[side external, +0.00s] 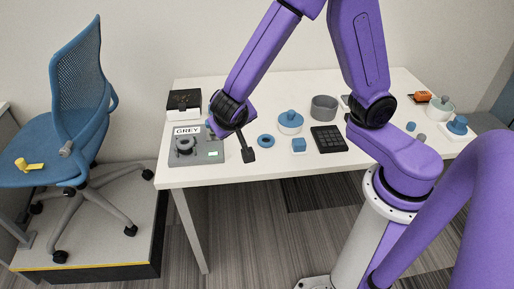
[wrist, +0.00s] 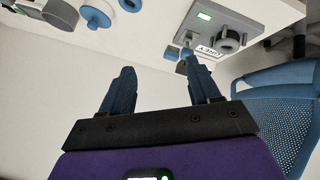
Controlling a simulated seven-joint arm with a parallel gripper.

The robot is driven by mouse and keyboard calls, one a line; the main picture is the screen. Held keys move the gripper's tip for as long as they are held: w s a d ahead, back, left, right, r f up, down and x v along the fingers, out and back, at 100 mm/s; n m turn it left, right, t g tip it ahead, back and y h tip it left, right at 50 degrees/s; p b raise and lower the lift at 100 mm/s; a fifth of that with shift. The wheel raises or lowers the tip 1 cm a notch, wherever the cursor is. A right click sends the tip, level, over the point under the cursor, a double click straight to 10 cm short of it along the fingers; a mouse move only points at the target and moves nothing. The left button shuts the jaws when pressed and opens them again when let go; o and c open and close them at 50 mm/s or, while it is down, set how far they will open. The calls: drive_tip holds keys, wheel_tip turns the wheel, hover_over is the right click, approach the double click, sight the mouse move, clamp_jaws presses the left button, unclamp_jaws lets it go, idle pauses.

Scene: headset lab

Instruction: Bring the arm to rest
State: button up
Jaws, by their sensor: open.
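My purple arm reaches from the right over the white table (side external: 215,178). My gripper (side external: 249,155) hangs above the table's front part, just right of the grey device marked GREY (side external: 208,154) and left of the blue ring (side external: 265,141). In the wrist view my gripper (wrist: 160,82) shows two dark fingers spread wide apart with nothing between them. The grey device also shows in the wrist view (wrist: 225,22), beyond the fingers.
A blue lidded pot (side external: 290,122), a blue cube (side external: 298,145), a grey bowl (side external: 324,108) and a black tray with compartments (side external: 328,139) stand right of my gripper. A black box (side external: 184,101) is at the back left. A blue chair (side external: 75,110) stands left of the table.

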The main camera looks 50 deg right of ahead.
drive_tip(key=s+d+r+n+g+y, duration=0.2)
drive_tip(key=s+n+y, duration=0.1)
drive_tip(key=s+n, duration=0.5)
drive_tip(key=s+d+r+n+g+y, duration=0.2)
drive_tip(key=s+n, duration=0.6)
drive_tip(key=s, duration=0.6)
drive_tip(key=shift+s+r+g+y, duration=0.3)
drive_tip(key=shift+g+y, duration=0.3)
drive_tip(key=shift+y, duration=0.4)
